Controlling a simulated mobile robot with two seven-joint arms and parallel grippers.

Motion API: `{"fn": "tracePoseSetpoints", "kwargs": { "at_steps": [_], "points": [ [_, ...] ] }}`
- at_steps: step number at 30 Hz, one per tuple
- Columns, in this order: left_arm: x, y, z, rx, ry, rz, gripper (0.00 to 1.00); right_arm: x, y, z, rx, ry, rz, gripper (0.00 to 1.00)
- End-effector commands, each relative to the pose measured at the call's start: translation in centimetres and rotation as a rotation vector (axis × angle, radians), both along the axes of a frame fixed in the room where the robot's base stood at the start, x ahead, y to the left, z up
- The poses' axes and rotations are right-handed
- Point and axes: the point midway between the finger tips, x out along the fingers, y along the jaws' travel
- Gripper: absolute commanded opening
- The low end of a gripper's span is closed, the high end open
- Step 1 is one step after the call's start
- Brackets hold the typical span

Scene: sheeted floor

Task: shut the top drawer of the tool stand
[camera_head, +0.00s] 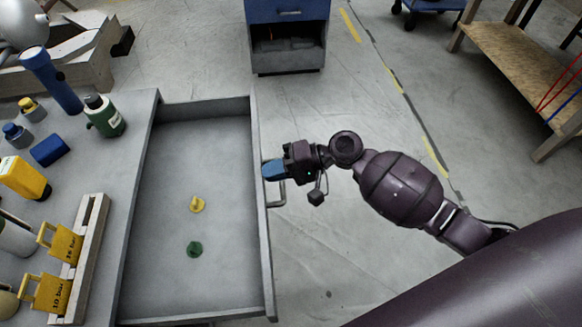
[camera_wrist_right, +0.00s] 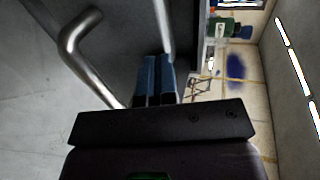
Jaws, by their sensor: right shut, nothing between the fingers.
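The top drawer (camera_head: 262,215) of the grey tool stand (camera_head: 140,150) is pulled out to the right in the head view. My right gripper (camera_head: 270,169) has blue fingers, shut and empty, at the drawer front beside the handle's upper end. I cannot tell whether the fingers touch it. My left gripper is not in view.
Bottles (camera_head: 104,115) and a wooden rack (camera_head: 88,255) with yellow tags stand on the stand's top. A blue cabinet (camera_head: 288,35) stands at the back and a wooden bench (camera_head: 520,60) at the back right. The floor right of the drawer is clear around my arm.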

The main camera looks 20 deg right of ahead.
Motion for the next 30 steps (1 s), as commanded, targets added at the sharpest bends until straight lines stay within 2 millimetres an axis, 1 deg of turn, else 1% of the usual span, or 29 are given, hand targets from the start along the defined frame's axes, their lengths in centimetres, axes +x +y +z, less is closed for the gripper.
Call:
{"fn": "tracePoseSetpoints", "kwargs": {
  "at_steps": [1,3,18,24,30],
  "points": [
    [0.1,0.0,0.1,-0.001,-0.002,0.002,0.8,0.5,1.3,0.3,0.004,-0.004,0.001,0.0],
    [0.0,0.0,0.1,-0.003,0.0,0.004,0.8,1.0,3.2,0.3,0.004,-0.005,0.002,0.0],
    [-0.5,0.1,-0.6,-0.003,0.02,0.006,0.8,4.7,16.4,0.0,0.002,0.001,0.002,0.0],
    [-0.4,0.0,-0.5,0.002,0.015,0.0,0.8,5.9,20.5,-0.1,0.002,0.002,0.001,0.0],
    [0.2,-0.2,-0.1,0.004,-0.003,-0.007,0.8,6.6,23.2,-0.1,0.001,0.002,0.001,0.0]
  ]
}}
